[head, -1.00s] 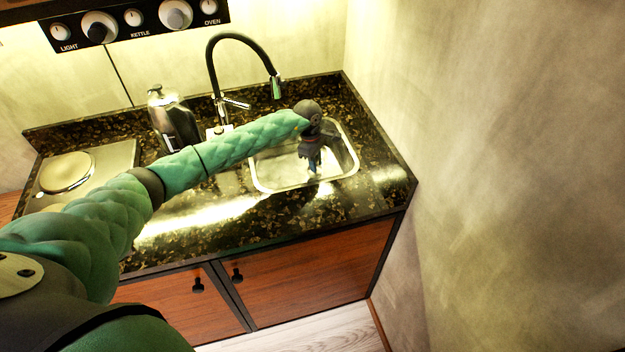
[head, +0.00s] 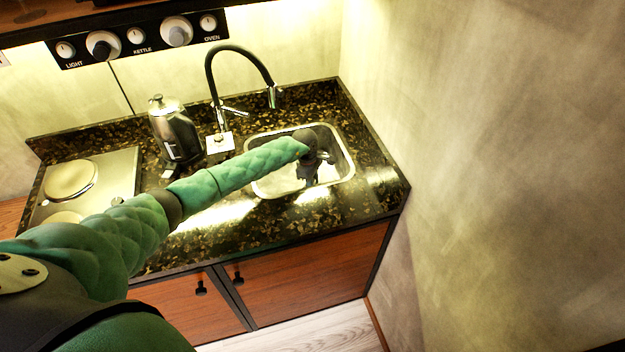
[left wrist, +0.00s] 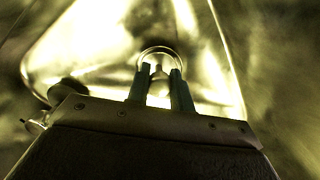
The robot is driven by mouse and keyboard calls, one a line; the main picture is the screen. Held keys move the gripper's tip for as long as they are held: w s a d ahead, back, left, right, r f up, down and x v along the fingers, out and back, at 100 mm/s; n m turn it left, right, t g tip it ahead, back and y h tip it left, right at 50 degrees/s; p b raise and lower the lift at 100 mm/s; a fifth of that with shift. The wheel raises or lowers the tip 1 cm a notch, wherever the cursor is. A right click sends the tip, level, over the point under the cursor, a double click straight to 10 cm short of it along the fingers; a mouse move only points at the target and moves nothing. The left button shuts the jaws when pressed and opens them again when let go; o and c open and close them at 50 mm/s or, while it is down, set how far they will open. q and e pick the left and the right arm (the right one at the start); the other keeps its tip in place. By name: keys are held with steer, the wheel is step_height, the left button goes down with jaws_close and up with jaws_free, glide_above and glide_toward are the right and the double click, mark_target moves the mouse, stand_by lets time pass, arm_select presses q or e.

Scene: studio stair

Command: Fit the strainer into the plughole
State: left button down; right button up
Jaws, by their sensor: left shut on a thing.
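My left gripper (head: 309,179) reaches down into the steel sink basin (head: 340,172) at the end of the green arm. In the left wrist view its two fingers (left wrist: 159,82) are shut on the small shiny strainer (left wrist: 158,69), of which a pale metal part shows between the tips. A round metal rim (left wrist: 159,50) shows around and just beyond the fingertips. I cannot tell whether this rim belongs to the strainer or the plughole, nor whether the strainer is seated. In the head view the gripper hides the strainer and plughole. My right gripper is not in view.
A black-hosed tap (head: 243,50) arches behind the basin. A metal kettle (head: 174,130) and a hob (head: 85,185) stand to the left on the dark speckled counter (head: 345,205). A bare wall (head: 480,170) closes the right side.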

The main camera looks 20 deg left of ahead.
arm_select(q)
steer(key=shift+f, duration=0.15)
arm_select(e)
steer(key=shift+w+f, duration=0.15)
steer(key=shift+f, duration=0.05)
arm_select(q)
steer(key=c, duration=1.2)
jaws_free()
steer(key=shift+c, duration=0.2)
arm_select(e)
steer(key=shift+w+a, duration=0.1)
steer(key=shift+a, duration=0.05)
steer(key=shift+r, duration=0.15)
